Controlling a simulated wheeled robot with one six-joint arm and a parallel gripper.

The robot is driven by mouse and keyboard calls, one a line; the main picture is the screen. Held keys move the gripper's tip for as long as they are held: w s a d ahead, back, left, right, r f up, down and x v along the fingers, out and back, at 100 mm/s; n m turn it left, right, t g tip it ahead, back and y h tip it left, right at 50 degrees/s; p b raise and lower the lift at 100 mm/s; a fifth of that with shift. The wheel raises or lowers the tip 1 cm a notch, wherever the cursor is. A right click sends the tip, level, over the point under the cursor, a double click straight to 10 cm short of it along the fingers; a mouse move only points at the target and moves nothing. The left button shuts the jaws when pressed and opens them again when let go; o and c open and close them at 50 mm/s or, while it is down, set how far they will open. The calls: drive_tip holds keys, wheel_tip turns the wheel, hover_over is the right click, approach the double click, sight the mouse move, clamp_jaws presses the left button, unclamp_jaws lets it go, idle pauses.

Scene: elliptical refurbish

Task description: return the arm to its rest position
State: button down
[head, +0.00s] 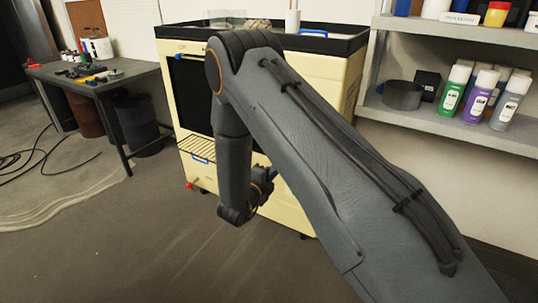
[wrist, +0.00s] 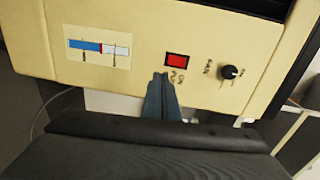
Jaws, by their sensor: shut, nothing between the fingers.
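My arm reaches out from the lower right of the head view, bends at the top and hangs down in front of a cream cabinet (head: 312,95). My gripper shows in the wrist view as two slim grey-blue fingers (wrist: 161,80), shut together with nothing between them. The fingertips lie just below a red square switch (wrist: 177,61) on a cream panel (wrist: 140,30); I cannot tell whether they touch it. In the head view the fingers are mostly hidden by my own wrist.
The panel also carries a black knob (wrist: 230,72) and a blue-and-white gauge (wrist: 98,47). A grey shelf (head: 465,125) with spray cans stands at the right. A workbench (head: 115,75) with tools stands at the left. Cables (head: 45,150) lie on the left floor; the front floor is clear.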

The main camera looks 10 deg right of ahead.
drive_tip(key=s+a+r+n+g+y+p, duration=0.2)
drive_tip(key=s+r+n+y+p, duration=0.1)
drive_tip(key=s+r+n+y, duration=0.25)
drive_tip(key=s+a+r+n+g+y+p, duration=0.1)
drive_tip(key=s+r+n+g+y+p, duration=0.2)
drive_tip(key=r+n, duration=0.45)
drive_tip(key=s+d+r+n+g+p, duration=0.1)
drive_tip(key=s+d+r+n+g, duration=0.1)
drive_tip(key=s, duration=0.8)
drive_tip(key=s+d+r+n+g+y+p, duration=0.1)
drive_tip(key=s+d+r+n+g+p, duration=0.1)
drive_tip(key=s+r+n, duration=0.3)
drive_tip(key=s+d+r+n+g+y+p, duration=0.1)
drive_tip(key=s+d+r+n+g+p, duration=0.1)
drive_tip(key=s, duration=1.2)
drive_tip(key=r+n+g, duration=0.1)
drive_tip(key=n+g, duration=0.1)
drive_tip(key=n, duration=0.1)
drive_tip(key=shift+s+d+r+n, duration=0.15)
drive_tip(key=shift+s+n, duration=0.15)
